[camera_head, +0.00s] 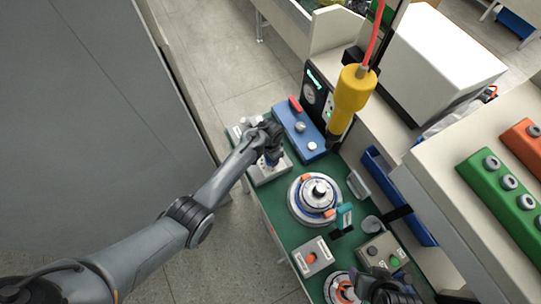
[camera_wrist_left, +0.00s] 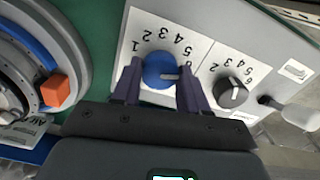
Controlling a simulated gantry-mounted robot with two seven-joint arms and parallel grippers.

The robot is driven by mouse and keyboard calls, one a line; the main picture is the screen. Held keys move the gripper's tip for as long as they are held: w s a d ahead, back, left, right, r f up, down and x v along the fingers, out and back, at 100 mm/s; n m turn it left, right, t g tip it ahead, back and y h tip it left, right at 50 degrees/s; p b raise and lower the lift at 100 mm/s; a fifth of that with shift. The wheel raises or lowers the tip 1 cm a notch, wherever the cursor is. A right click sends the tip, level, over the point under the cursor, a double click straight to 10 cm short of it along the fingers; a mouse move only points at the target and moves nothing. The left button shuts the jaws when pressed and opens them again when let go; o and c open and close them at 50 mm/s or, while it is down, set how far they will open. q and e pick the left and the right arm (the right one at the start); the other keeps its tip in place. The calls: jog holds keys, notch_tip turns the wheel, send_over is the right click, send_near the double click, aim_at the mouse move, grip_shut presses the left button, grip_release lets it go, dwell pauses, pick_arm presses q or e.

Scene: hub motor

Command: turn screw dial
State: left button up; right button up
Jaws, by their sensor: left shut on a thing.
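A blue screw dial (camera_wrist_left: 160,70) sits on a white number plate in the left wrist view. Its white mark points right, close to the 6. My left gripper (camera_wrist_left: 152,88) is shut on it, one dark finger on each side. A black dial (camera_wrist_left: 231,92) with its own number ring is to the right, apart from the fingers. In the head view my left gripper (camera_head: 270,150) is over the grey dial box (camera_head: 269,173) and hides most of its top. My right gripper (camera_head: 390,291) is at the bottom right, and its fingers are unclear.
A round hub motor (camera_head: 312,198) stands on the green table (camera_head: 283,218) right of the dial box. A blue box with a red lever (camera_head: 299,127) is behind it. A yellow tool (camera_head: 350,95) hangs overhead. A grey box with an orange knob (camera_head: 312,258) is nearer the front.

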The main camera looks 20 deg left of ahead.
pick_arm(q)
jog(key=shift+m, duration=0.3)
jog(key=o, duration=1.1)
jog(key=shift+c, duration=0.2)
notch_tip(320, 180, up, 11)
jog(key=p, duration=0.1)
jog(key=shift+f, duration=0.1)
